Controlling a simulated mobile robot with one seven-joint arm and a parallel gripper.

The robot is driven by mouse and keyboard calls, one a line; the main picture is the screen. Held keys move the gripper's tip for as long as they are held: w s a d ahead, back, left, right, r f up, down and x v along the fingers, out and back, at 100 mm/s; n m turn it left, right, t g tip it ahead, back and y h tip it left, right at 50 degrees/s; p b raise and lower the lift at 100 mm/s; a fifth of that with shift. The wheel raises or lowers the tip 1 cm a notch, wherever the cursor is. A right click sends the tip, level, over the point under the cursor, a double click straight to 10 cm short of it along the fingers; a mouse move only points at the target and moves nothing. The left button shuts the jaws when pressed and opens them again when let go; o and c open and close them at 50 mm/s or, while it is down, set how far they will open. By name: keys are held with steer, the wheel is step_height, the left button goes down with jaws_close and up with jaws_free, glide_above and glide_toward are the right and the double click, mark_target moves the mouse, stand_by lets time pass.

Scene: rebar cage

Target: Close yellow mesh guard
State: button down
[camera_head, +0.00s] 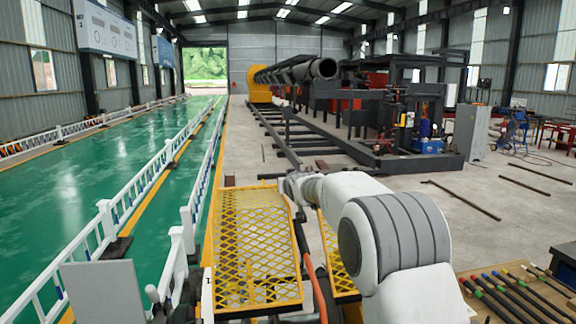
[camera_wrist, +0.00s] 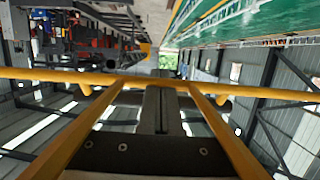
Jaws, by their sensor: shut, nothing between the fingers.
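The yellow mesh guard (camera_head: 255,245) stands in the lower middle of the head view, a framed panel of diamond mesh. A second strip of yellow mesh (camera_head: 337,256) shows to its right, partly behind my arm. Whether the two are joined is hidden. My arm reaches over to the guard's upper right corner, where my gripper is mostly hidden by the wrist. In the wrist view my gripper (camera_wrist: 160,92) is shut, its dark fingers together and empty. A yellow bar (camera_wrist: 250,90) crosses near the fingertips, and slanted yellow bars run either side. Contact cannot be told.
White railings (camera_head: 150,190) line the green floor at left. An orange hose (camera_head: 315,285) hangs beside the guard. A tray of coloured-tip rods (camera_head: 515,298) lies at lower right. Dark machinery (camera_head: 400,110) stands farther back, with loose bars on the grey floor.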

steer(key=shift+w+a+f+g, duration=0.1)
steer(key=shift+w+f+g, duration=0.05)
steer(key=shift+f, duration=0.25)
steer(key=shift+w+f+g, duration=0.1)
steer(key=shift+f+g, duration=0.05)
steer(key=shift+f, duration=0.2)
steer(key=shift+s, duration=0.15)
